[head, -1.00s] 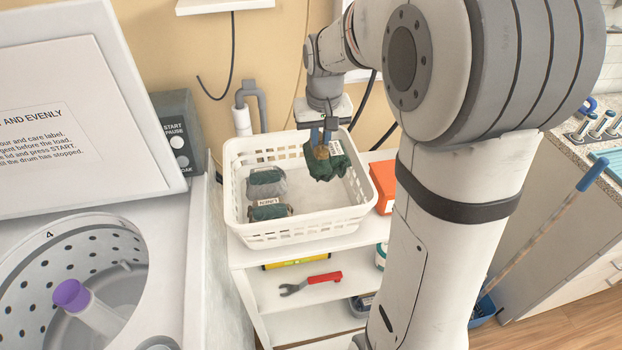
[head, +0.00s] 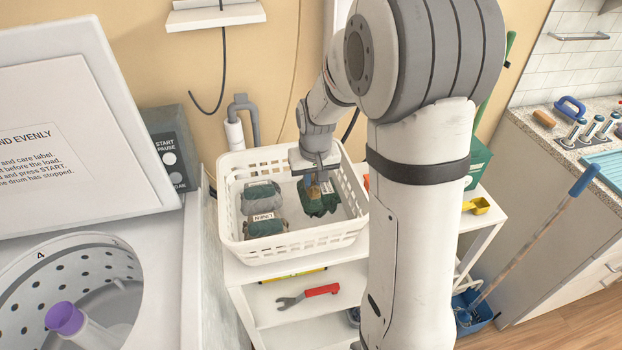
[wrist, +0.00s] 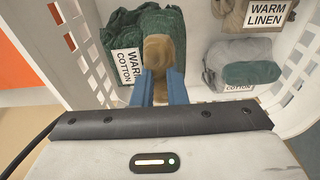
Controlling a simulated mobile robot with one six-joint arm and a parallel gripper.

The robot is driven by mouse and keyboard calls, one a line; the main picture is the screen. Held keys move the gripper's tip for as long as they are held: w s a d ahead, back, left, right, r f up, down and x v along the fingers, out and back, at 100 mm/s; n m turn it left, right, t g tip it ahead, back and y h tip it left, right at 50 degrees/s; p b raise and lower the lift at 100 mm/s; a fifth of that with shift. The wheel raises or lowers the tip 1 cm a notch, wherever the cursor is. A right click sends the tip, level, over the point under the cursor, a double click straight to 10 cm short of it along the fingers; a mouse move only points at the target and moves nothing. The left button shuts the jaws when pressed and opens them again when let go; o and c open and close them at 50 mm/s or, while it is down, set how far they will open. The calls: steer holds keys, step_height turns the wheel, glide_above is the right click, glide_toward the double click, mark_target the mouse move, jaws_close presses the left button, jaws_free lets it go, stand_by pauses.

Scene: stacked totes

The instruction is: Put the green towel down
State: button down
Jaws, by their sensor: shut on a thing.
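The green towel (head: 326,204) is a dark green bundle with a tan middle and a white tag; the tag reads WARM COTTON in the wrist view (wrist: 119,36). My gripper (head: 317,185) is shut on the tan part, and its blue fingers also show in the wrist view (wrist: 158,84). The towel is inside the white basket (head: 252,254), at its right side. I cannot tell whether it touches the basket floor.
The basket stands on a white shelf cart with a red-handled wrench (head: 318,291) below. Bare basket floor shows between the towel and the other bundles.

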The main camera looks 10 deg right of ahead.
steer(key=shift+r, duration=0.1)
steer(key=shift+f+b, duration=0.65)
steer(key=shift+f, duration=0.05)
steer(key=c, duration=1.5)
jaws_free()
steer(key=shift+o, duration=0.2)
steer(key=shift+r, duration=0.1)
step_height(320, 180, up, 12)
steer(key=s, duration=0.2)
steer(key=s+t, duration=0.1)
steer(key=s, duration=1.8)
steer(key=shift+s+r+p, duration=0.25)
steer(key=shift+p, duration=0.05)
